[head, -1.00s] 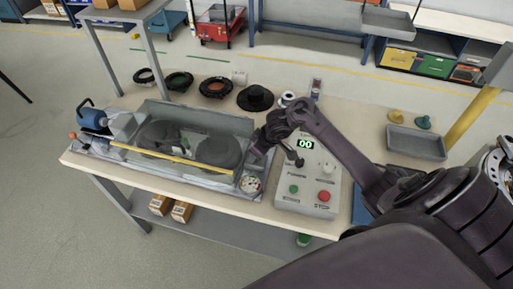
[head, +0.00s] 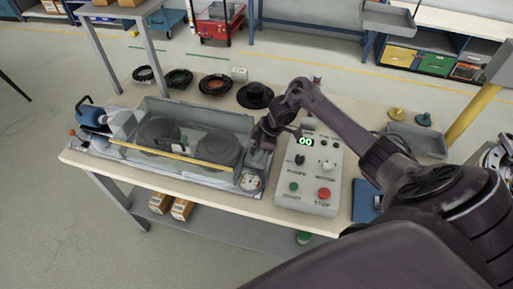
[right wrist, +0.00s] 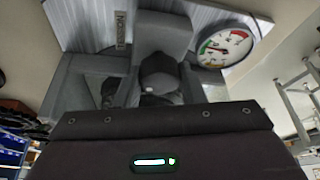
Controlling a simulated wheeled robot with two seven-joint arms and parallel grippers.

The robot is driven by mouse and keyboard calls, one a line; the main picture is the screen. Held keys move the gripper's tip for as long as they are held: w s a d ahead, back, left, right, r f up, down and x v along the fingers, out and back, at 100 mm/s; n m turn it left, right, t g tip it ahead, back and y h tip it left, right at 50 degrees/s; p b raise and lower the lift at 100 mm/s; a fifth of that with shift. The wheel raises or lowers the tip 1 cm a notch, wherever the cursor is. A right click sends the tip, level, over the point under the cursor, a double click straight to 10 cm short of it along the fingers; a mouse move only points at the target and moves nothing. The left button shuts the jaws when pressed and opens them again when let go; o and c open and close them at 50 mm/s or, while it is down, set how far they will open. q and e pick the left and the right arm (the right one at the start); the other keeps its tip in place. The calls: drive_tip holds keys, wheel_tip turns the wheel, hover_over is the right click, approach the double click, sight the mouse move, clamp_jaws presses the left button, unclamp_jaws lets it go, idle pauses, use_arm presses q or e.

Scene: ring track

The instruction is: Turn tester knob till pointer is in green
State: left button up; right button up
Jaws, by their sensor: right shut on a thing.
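The tester's round gauge (head: 251,182) sits at the right end of the long grey machine (head: 190,192). In the right wrist view the gauge (right wrist: 226,45) has a white face with green and red areas. Its pointer is too small to read surely. My right gripper (head: 260,160) reaches down just behind the gauge. In the right wrist view the gripper (right wrist: 158,72) is shut on the dark round knob (right wrist: 158,78), with a grey finger on each side. The knob is hidden behind the gripper in the head view. My left gripper is out of view.
A control box (head: 308,185) with a green 00 display, knobs and green and red buttons stands right of the gripper. Black rings (head: 215,85) lie along the table's back. A grey tray (head: 417,140) is at the right.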

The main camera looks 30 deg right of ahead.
idle(0.3)
drive_tip(key=o, duration=0.7)
drive_tip(key=v, duration=0.8)
drive_tip(key=shift+f, duration=0.15)
